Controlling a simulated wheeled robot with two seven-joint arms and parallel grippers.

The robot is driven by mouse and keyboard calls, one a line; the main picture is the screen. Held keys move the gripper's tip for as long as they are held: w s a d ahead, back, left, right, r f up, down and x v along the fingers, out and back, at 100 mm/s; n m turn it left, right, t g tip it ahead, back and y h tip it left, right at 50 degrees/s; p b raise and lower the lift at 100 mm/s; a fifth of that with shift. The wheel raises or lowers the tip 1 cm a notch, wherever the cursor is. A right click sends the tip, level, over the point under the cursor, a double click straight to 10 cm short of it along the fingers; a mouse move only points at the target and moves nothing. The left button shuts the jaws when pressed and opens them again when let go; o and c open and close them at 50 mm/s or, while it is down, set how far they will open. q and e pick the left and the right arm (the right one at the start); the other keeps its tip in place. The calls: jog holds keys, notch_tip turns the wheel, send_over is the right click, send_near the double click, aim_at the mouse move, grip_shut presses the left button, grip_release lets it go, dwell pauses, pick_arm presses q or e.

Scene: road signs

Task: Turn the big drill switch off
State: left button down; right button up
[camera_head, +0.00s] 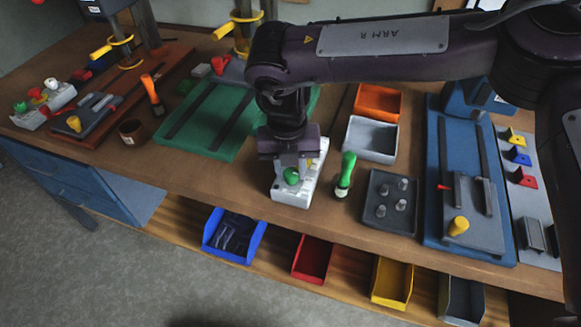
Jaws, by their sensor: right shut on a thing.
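A white switch box (292,199) stands near the front edge of the bench, in front of the green drill base. A green knob (291,176) shows on its top. My right gripper (290,169) points down over this box, shut on the green knob. The gripper hides much of the box top; a bit of yellow shows behind the fingers. A second white switch box (44,118) with red, white and green knobs stands at the far left. My left gripper is not in view.
A green-handled tool (345,174) and a grey tray with pegs (389,202) stand just right of the box. Grey (371,139) and orange (378,103) bins lie behind. A blue drill base (435,220) is at right. Bare bench lies left of the box.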

aim_at(290, 171)
jog(key=m, duration=0.5)
jog(key=shift+w+r+m, duration=0.1)
jog(key=shift+m, duration=0.2)
dwell(0.4)
jog(key=o, duration=1)
jog(key=shift+c, duration=0.2)
notch_tip(290, 171, up, 8)
jog(key=shift+a+f, duration=0.1)
